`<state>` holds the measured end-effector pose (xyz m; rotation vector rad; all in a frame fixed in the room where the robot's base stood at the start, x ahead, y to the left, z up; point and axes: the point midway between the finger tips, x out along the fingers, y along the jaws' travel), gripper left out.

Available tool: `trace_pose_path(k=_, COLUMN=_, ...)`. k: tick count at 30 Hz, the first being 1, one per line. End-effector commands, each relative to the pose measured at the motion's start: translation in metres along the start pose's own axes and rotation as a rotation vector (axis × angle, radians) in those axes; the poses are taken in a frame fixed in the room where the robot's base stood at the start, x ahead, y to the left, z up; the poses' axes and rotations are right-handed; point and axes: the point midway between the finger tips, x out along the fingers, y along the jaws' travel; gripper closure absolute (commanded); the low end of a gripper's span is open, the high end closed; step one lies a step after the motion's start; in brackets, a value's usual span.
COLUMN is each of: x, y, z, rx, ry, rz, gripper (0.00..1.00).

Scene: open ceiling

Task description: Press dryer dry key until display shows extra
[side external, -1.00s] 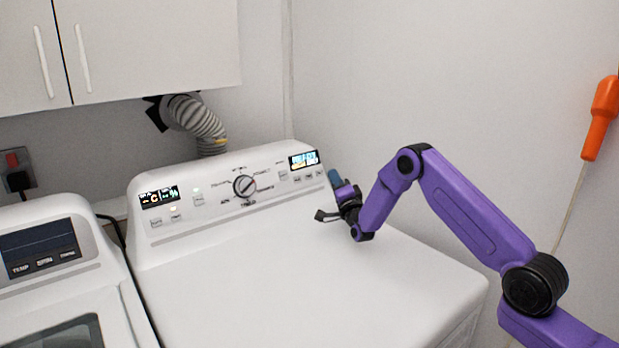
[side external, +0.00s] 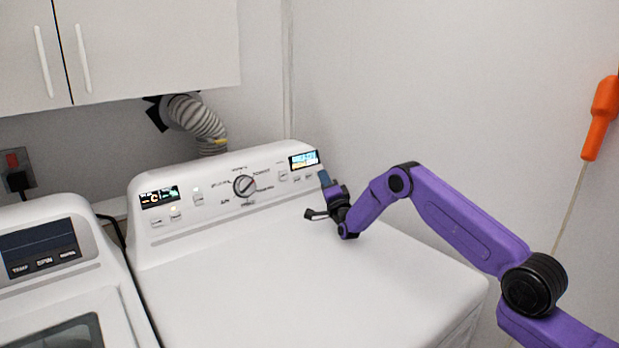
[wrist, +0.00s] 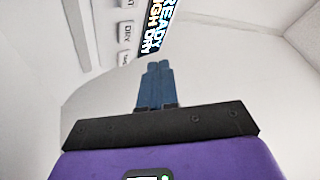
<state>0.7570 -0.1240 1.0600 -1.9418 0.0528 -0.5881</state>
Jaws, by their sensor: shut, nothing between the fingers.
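The white dryer (side external: 250,275) has a sloped control panel. Its right display (side external: 304,160) is lit; in the wrist view the display (wrist: 157,25) reads "READY" and a partly cut-off line ending in "GH DRY". The dry key (wrist: 125,32), labelled "DRY", is the middle one of a row of keys beside the display. My gripper (side external: 323,177) is at the right end of the panel, near these keys. Its blue fingers are shut together and empty in the wrist view (wrist: 155,66). The fingertips appear apart from the dry key; contact with the panel cannot be told.
A round dial (side external: 244,186) and a left display (side external: 160,197) sit further left on the panel. A white washer (side external: 55,265) stands left of the dryer. Cabinets (side external: 150,50) hang above. The dryer top is clear.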

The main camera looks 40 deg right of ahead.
Motion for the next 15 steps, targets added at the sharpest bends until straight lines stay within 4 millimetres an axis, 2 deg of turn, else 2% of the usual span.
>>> trace_pose_path(k=7, x=0.016, y=0.012, z=0.011, rx=0.000, ry=0.001, rz=0.000, gripper=1.00)
trace_pose_path(k=15, x=0.023, y=0.017, z=0.017, rx=0.000, ry=0.000, rz=0.000, gripper=1.00)
